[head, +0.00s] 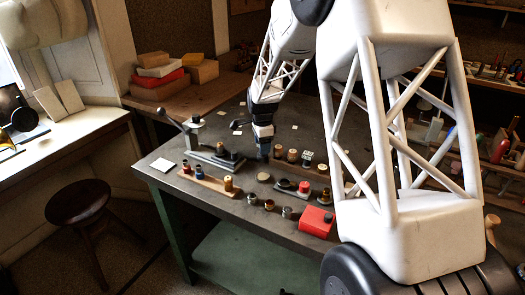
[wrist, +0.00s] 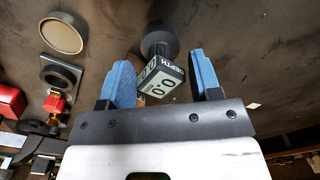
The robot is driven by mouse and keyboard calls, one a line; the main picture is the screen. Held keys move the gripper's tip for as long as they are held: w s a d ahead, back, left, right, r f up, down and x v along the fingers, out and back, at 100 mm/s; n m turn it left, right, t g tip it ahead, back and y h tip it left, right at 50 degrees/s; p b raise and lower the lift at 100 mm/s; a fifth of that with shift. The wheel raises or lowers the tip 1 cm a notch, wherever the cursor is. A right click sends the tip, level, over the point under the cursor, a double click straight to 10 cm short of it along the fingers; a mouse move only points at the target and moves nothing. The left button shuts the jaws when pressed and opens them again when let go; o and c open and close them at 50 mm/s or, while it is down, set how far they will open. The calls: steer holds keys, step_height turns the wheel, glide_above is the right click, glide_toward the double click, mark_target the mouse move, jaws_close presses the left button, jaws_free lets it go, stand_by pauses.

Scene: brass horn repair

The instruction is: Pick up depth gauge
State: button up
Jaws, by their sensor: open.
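The depth gauge (wrist: 163,79) shows in the wrist view as a small box with a pale display reading 0.0 and a dark side lettered DEPTH. A dark round part (wrist: 159,40) is at its far end. My gripper (wrist: 160,62) is open, with one blue finger on each side of the gauge. A gap shows beside the gauge on at least the right; contact on the left I cannot tell. In the head view my gripper (head: 264,146) is low over the dark bench (head: 238,196), and the gauge cannot be made out there.
A lever tool (head: 212,152) stands left of my gripper. Wooden racks with small cylinders (head: 207,181) and a red box (head: 317,221) are on the bench. In the wrist view a round disc (wrist: 62,35) and a square-based part (wrist: 60,75) lie to the left.

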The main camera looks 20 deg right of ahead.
steer(key=shift+f, duration=1.55)
steer(key=shift+c, duration=0.3)
steer(key=c, duration=0.7)
steer(key=shift+r, duration=0.15)
steer(key=shift+r, duration=0.4)
step_height(320, 180, up, 3)
steer(key=shift+s+f, duration=0.1)
steer(key=shift+f, duration=0.05)
steer(key=s, duration=0.5)
steer(key=s+a, duration=0.1)
steer(key=s, duration=0.4)
steer(key=s+r, duration=0.1)
steer(key=s, duration=0.4)
steer(key=shift+s+a+r, duration=0.1)
steer(key=shift+s+a, duration=0.05)
steer(key=shift+s, duration=0.2)
